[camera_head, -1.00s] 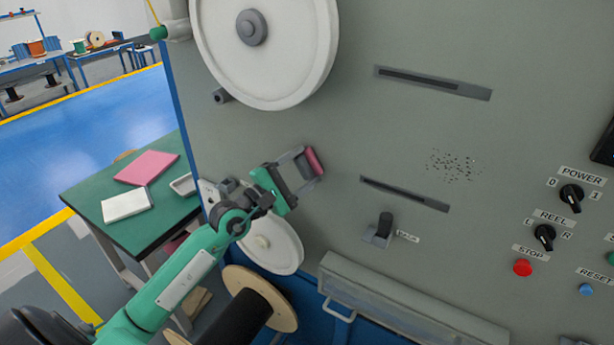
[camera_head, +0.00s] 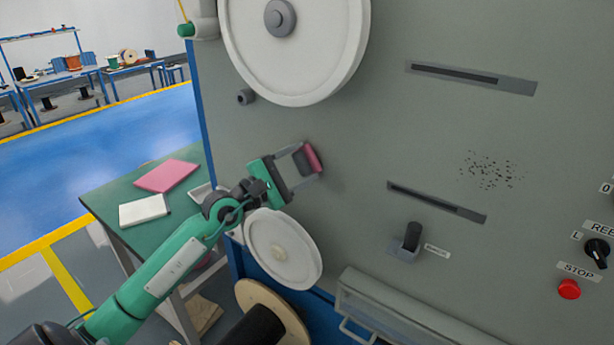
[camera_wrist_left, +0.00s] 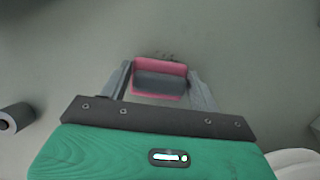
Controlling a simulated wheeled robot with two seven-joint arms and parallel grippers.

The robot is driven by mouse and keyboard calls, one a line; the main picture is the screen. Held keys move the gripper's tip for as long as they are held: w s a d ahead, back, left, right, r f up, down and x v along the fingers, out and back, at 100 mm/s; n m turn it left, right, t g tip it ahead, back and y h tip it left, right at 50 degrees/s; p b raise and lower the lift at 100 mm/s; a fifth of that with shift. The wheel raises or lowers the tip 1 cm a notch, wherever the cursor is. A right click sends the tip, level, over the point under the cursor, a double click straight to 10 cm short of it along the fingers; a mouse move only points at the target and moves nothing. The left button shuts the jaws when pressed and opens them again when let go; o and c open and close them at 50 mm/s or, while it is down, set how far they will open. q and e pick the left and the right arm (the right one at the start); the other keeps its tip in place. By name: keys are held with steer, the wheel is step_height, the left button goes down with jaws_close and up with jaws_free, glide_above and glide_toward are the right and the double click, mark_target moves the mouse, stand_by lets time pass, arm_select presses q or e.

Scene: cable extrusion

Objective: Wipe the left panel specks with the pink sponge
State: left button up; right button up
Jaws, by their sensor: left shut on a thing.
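My left gripper (camera_head: 309,161) is shut on the pink sponge (camera_head: 314,157), which has a dark grey back. It holds the sponge close to the grey machine panel, below the large white reel. I cannot tell if the sponge touches the panel. In the head view, a patch of dark specks (camera_head: 491,170) is on the panel well right of the sponge. My right gripper is not in view.
A large white reel (camera_head: 330,60) and a smaller white disc (camera_head: 283,250) are near the gripper. A slot (camera_head: 437,202), a lever (camera_head: 412,237) and a red stop button (camera_head: 569,289) are to the right. A green table (camera_head: 110,197) stands left.

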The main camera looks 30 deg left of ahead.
arm_select(q)
steer(key=shift+a, duration=0.1)
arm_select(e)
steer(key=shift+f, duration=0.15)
arm_select(q)
steer(key=s, duration=0.6)
steer(key=shift+a, duration=0.25)
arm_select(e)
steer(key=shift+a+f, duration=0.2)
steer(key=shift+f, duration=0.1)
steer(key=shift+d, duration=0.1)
arm_select(q)
steer(key=shift+s+b, duration=0.1)
steer(key=shift+b, duration=0.2)
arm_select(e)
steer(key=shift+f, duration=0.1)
